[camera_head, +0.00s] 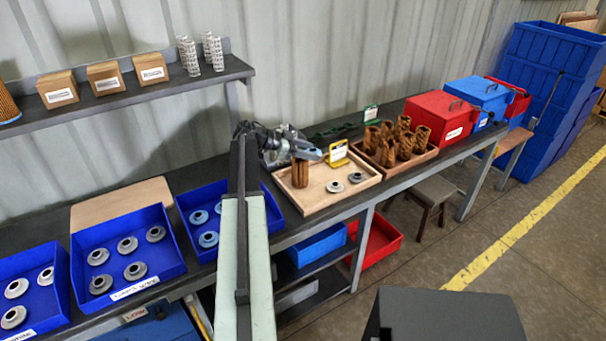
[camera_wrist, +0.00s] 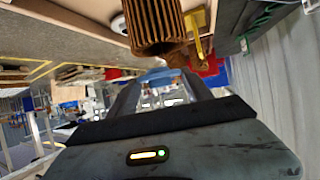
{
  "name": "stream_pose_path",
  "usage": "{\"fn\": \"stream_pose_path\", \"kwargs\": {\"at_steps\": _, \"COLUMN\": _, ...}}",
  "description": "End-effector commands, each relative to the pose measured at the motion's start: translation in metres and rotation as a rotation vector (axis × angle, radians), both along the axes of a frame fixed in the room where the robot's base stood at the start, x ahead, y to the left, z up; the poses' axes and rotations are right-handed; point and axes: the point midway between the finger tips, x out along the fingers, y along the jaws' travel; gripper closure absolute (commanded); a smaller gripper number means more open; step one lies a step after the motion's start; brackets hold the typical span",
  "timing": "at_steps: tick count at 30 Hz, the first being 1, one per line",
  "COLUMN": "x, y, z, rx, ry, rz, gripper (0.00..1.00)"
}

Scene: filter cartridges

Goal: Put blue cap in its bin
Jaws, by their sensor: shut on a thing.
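My gripper (camera_head: 306,153) is over the left part of the light wooden tray (camera_head: 310,208), close to a brown pleated cartridge (camera_head: 300,174) standing there. It is shut on a small blue cap (camera_head: 313,155). In the wrist view, the blue cap (camera_wrist: 166,76) shows between the fingertips, partly hidden behind the gripper body, with the cartridge (camera_wrist: 155,25) close by. A blue bin (camera_head: 277,217) with several bluish caps (camera_head: 208,239) stands left of the tray, partly hidden by my arm.
Two grey caps (camera_head: 334,187) lie in the wooden tray beside a yellow sign (camera_head: 338,153). A second tray (camera_head: 423,159) holds several brown cartridges. Two more blue bins (camera_head: 175,262) with grey caps stand at left. A shelf (camera_head: 130,95) with boxes overhangs the bench.

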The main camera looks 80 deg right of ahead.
Motion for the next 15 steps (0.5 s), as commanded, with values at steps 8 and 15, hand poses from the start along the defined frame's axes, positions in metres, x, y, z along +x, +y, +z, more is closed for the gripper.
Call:
{"fn": "stream_pose_path", "kwargs": {"at_steps": 8, "x": 0.147, "y": -0.041, "z": -0.025, "rx": -0.003, "ry": 0.005, "rz": 0.043, "gripper": 0.80}}
{"fn": "stream_pose_path", "kwargs": {"at_steps": 15, "x": 0.220, "y": -0.045, "z": -0.038, "rx": -0.004, "ry": 0.010, "rz": 0.066, "gripper": 0.80}}
